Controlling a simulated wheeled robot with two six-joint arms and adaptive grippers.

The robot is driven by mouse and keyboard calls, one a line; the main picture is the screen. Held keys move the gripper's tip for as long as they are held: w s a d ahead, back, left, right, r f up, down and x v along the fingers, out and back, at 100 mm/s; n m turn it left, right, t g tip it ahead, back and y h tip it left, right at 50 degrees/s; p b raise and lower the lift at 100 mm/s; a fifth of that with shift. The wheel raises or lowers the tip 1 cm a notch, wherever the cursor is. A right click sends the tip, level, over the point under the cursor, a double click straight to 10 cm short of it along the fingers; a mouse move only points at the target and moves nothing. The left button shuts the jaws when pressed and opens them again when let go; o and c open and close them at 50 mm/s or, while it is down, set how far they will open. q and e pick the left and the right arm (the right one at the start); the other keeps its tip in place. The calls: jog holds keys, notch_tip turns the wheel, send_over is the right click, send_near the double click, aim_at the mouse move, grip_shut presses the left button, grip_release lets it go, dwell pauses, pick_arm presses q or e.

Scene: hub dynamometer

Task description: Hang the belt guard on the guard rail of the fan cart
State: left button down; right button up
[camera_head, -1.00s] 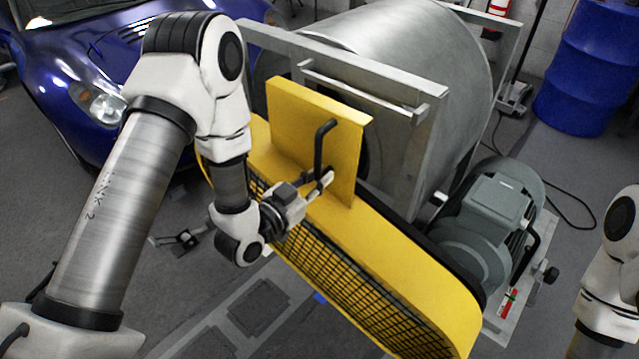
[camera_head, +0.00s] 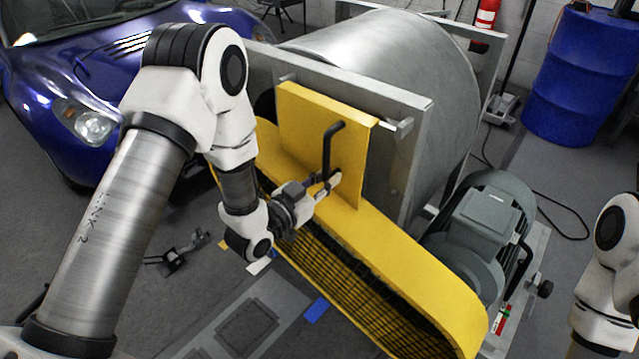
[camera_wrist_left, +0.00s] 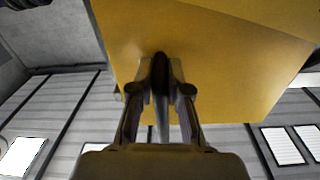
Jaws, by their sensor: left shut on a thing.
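The yellow belt guard (camera_head: 440,287) has an upright plate (camera_head: 300,125), a mesh side and a black handle (camera_head: 328,150). My left gripper (camera_head: 333,182) is shut on the handle and holds the guard against the near side of the fan cart (camera_head: 420,95). The left wrist view shows the dark handle (camera_wrist_left: 160,75) between both fingers, below the yellow plate (camera_wrist_left: 225,70). The plate's top edge covers most of the guard rail; the rail's right end (camera_head: 400,127) shows beside it. I cannot tell whether the plate hooks over the rail. My right gripper is out of view.
A grey motor (camera_head: 485,225) stands right of the guard, close to its end. A blue car (camera_head: 90,90) is at the left and a blue drum (camera_head: 580,75) at the back right. My right arm (camera_head: 608,265) shows at the right edge.

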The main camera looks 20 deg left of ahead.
aim_at(338, 169)
pick_arm(q)
jog(key=shift+x, duration=2.05)
jog(key=shift+w+a+f+b, duration=0.1)
jog(key=shift+f+b, duration=0.5)
jog(key=shift+f, duration=0.05)
